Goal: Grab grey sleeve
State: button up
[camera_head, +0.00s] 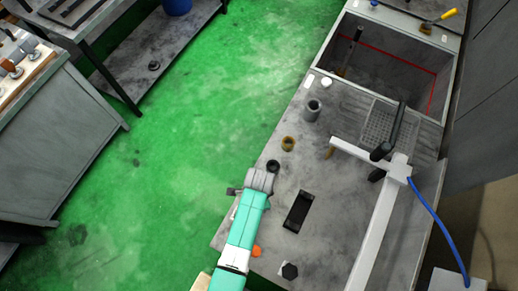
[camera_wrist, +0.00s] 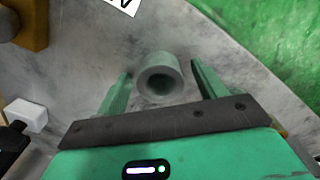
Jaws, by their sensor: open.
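In the wrist view, a grey sleeve (camera_wrist: 160,80) with thick walls and a dark open bore stands on the grey worktop. My gripper (camera_wrist: 160,85) is open, with one green finger on each side of the sleeve. Small gaps show between the fingers and the sleeve. In the head view, my teal arm reaches over the bench; its fingers are not clearly visible there. A grey hollow cylinder (camera_head: 312,110) stands upright farther up the bench. I cannot tell whether it is the sleeve in the wrist view.
A brass ring (camera_head: 287,143), a black ring (camera_head: 273,165) and a black block (camera_head: 298,211) lie on the bench. A white beam (camera_head: 378,220) with a blue cable stands to the right. A recessed bin (camera_head: 343,30) is at the back. Green floor lies left.

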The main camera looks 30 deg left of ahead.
jog(key=c, duration=1.3)
notch_tip(320, 180, up, 10)
jog(key=shift+r+p, duration=0.1)
jog(key=shift+p, duration=0.2)
jog(key=shift+c, duration=0.2)
